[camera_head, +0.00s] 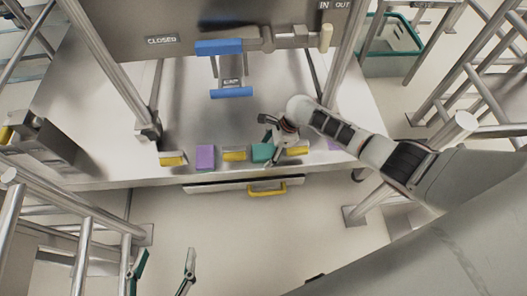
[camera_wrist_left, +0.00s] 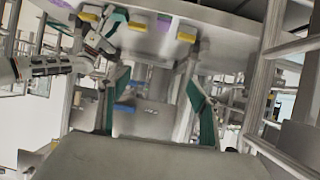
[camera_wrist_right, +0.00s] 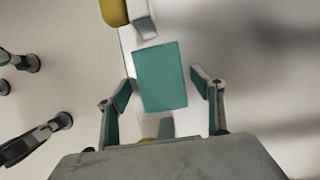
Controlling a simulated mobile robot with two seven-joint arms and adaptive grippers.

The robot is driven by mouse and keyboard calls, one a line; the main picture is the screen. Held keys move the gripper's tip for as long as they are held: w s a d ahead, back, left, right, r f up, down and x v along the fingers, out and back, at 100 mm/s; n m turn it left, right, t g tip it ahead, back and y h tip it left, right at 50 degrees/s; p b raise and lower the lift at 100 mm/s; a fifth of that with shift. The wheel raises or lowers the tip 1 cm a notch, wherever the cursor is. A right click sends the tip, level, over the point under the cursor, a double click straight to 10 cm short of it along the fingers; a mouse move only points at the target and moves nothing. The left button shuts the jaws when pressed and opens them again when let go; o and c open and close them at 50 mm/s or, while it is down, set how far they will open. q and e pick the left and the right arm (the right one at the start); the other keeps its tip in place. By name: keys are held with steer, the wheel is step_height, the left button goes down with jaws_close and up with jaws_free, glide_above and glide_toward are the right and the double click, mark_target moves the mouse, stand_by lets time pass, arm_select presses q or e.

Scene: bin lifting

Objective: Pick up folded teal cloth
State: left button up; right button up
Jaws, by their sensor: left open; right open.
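The folded teal cloth (camera_head: 262,152) is a small block-like rectangle on the front edge of the grey table, in a row of other items. My right gripper (camera_head: 273,140) is over it, open. In the right wrist view the teal cloth (camera_wrist_right: 160,77) lies between and just beyond the two open fingers (camera_wrist_right: 163,88), with space on both sides. Whether the fingers reach down beside it is unclear. My left gripper (camera_head: 166,257) is open and empty, well in front of and below the table edge. Its open fingers (camera_wrist_left: 157,78) also show in the left wrist view.
Beside the cloth stand yellow-and-grey items (camera_head: 234,156) and (camera_head: 297,151), with a purple block (camera_head: 205,157) further left. A drawer with a yellow handle (camera_head: 267,189) is below. Metal rails (camera_head: 84,250) flank the left.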

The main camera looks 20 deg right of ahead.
steer(key=shift+w+r, duration=0.15)
steer(key=shift+r, duration=0.05)
steer(key=c, duration=1.1)
steer(key=shift+c, duration=0.8)
